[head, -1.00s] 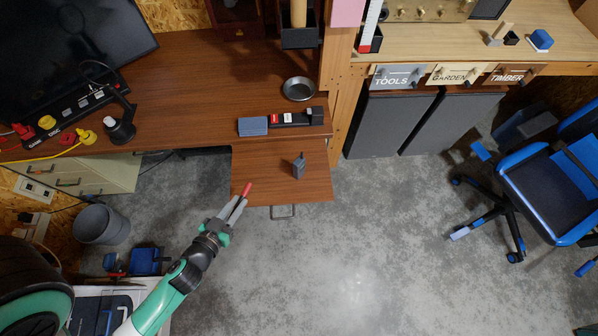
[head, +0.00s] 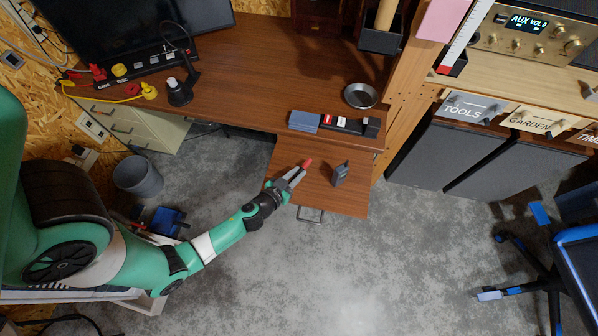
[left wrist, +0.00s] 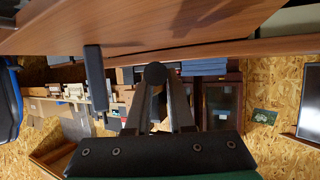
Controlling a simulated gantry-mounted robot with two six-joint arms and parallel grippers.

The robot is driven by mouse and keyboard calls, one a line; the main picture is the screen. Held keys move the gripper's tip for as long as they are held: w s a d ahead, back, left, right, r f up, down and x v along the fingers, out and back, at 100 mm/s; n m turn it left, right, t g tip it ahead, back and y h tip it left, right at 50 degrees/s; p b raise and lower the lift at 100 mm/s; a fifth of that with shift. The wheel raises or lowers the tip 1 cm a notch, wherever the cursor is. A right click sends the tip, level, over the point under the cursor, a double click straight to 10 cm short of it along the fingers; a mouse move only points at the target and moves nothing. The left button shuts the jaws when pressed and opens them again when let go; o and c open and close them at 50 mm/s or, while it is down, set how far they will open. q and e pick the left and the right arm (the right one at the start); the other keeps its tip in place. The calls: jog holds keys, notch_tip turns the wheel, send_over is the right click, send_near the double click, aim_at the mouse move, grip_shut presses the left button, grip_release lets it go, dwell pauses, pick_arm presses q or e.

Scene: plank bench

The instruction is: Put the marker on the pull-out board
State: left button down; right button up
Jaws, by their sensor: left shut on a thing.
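The red-ended marker (head: 307,164) is held in my left gripper (head: 298,174), whose fingers are shut on it. It shows over the left part of the brown pull-out board (head: 330,203) in the head view; its exact height above the board is hard to tell. In the left wrist view the marker's dark round end (left wrist: 155,73) sits between the fingertips, and the board (left wrist: 190,35) crosses the top of the picture. My right gripper is not in view.
A grey handheld radio (head: 340,174) stands on the board, right of the marker. A blue box (head: 304,121) and a dark strip of blocks (head: 348,125) lie on the desk edge behind. A metal bowl (head: 360,95) is further back. The board's front right is clear.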

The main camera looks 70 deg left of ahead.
pick_arm(q)
jog(key=f+b, duration=0.1)
jog(key=f, duration=0.1)
jog(key=w+f+b, duration=0.1)
jog(key=f+b, duration=0.1)
jog(key=shift+a, duration=0.15)
jog(key=shift+f, duration=0.15)
jog(key=shift+s, duration=0.1)
jog(key=c, duration=0.8)
grip_release()
